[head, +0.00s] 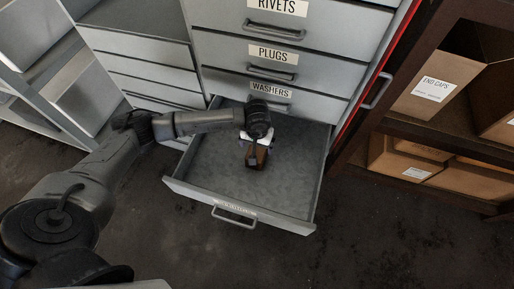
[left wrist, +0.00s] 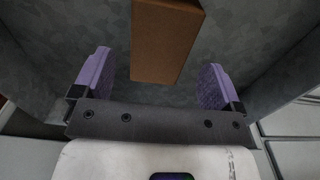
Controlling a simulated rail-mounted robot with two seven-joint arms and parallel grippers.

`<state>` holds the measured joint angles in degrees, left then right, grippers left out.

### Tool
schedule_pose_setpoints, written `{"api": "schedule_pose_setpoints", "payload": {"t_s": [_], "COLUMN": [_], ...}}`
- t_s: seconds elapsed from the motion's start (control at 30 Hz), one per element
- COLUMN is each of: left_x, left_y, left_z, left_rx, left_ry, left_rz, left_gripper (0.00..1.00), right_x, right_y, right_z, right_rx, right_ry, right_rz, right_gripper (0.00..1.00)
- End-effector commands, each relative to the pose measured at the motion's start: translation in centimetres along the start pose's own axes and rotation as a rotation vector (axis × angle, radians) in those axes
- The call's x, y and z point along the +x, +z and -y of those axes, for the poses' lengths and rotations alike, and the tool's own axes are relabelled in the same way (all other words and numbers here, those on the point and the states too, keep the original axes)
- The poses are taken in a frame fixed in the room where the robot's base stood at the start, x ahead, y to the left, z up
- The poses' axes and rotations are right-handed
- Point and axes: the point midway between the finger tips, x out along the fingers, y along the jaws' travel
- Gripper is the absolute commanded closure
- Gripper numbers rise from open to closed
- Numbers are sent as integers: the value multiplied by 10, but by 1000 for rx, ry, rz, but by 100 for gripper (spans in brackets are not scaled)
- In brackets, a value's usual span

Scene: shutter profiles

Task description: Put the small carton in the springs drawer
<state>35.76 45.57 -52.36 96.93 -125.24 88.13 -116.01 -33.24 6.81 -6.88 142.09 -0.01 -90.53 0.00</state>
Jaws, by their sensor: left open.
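The small brown carton (head: 255,161) is in the pulled-out bottom drawer (head: 190,182), around its middle. The label on the drawer front is too small to read surely. My left gripper (head: 256,143) reaches into the drawer from above, right at the carton, and partly hides it. In the left wrist view the two purple fingers of the left gripper (left wrist: 156,62) are open and apart. The carton (left wrist: 166,40) shows ahead in the gap between them, with clear space on both sides. My right gripper is not in view.
The drawer floor around the carton is bare. Closed drawers labelled washers (head: 270,90), plugs (head: 272,54) and rivets (head: 276,8) rise above it. A brown shelf with large cartons, one marked end caps (head: 434,88), stands at the right.

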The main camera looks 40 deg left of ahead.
Motion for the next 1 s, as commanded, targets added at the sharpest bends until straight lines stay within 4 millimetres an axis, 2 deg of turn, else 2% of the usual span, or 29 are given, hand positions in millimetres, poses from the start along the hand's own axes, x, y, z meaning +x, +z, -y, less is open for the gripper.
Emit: {"api": "schedule_pose_setpoints", "payload": {"t_s": [0.03,0.2,0.4,0.87,0.97,1.0], "left_x": [-13,-39,-57,-62,-60,-57], "left_y": [0,0,0,0,6,12], "left_z": [0,0,0,0,-8,-16], "left_rx": [2,1,1,0,-7,-16], "left_ry": [1,0,0,0,33,71], "left_rz": [-2,-1,1,1,14,30], "left_gripper": [9,9,9,9,9,9], "right_x": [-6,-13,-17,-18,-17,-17], "right_y": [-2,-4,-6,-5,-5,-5], "right_z": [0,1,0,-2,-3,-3], "right_rx": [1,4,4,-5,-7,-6], "right_ry": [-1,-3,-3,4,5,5], "right_rz": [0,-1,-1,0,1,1], "right_gripper": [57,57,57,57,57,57]}}
